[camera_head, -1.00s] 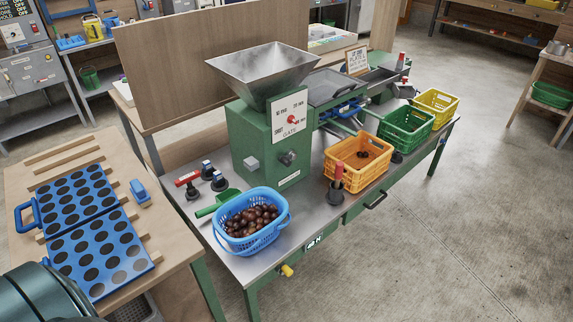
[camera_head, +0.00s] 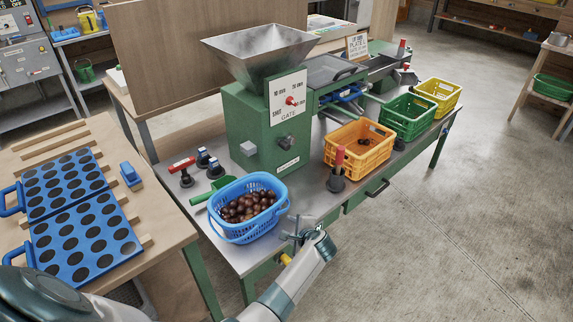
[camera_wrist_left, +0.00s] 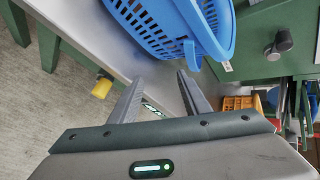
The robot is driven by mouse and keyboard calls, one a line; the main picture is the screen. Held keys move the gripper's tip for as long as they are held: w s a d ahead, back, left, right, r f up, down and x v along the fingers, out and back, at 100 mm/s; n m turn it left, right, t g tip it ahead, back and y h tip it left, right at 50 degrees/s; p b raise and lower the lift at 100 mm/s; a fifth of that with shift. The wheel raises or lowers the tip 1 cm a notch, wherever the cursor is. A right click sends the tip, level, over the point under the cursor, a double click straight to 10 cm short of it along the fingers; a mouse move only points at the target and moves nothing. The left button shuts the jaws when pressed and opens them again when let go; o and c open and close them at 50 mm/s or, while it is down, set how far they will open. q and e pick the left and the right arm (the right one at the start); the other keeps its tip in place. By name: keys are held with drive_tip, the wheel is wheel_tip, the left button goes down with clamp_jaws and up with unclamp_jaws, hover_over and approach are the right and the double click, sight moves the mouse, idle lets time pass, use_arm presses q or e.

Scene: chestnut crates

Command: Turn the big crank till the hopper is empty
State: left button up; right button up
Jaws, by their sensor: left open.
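The grey metal hopper (camera_head: 268,62) sits on top of the green machine (camera_head: 245,115); I see its inner walls but not its bottom. A red-gripped handle (camera_head: 338,162) stands upright on a black base at the table's front edge; I cannot tell whether it is the big crank. My left gripper (camera_head: 298,226) is open and empty at the table's front edge, just right of the blue basket (camera_head: 223,221) of chestnuts. In the left wrist view the open fingers (camera_wrist_left: 162,80) point toward that basket. My right gripper is out of view.
Orange (camera_head: 345,162), green (camera_head: 397,126) and yellow (camera_head: 448,92) crates line the table's right side. A red-handled part (camera_head: 182,165) and a green scoop (camera_head: 205,194) lie behind the blue basket. A yellow knob (camera_wrist_left: 101,88) juts below the table edge. Floor at right is clear.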

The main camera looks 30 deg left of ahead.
use_arm(q)
drive_tip(key=w+r+m+y, duration=0.2)
drive_tip(key=w+r, duration=0.5)
drive_tip(key=r, duration=0.2)
drive_tip(key=w+r+m+t+y, duration=0.1)
drive_tip(key=w+r, duration=0.6)
drive_tip(key=r, duration=0.3)
drive_tip(key=shift+a+m+t+y+b, duration=0.25)
drive_tip(key=shift+m+t+y+b, duration=0.05)
drive_tip(key=shift+m+y+b, duration=0.1)
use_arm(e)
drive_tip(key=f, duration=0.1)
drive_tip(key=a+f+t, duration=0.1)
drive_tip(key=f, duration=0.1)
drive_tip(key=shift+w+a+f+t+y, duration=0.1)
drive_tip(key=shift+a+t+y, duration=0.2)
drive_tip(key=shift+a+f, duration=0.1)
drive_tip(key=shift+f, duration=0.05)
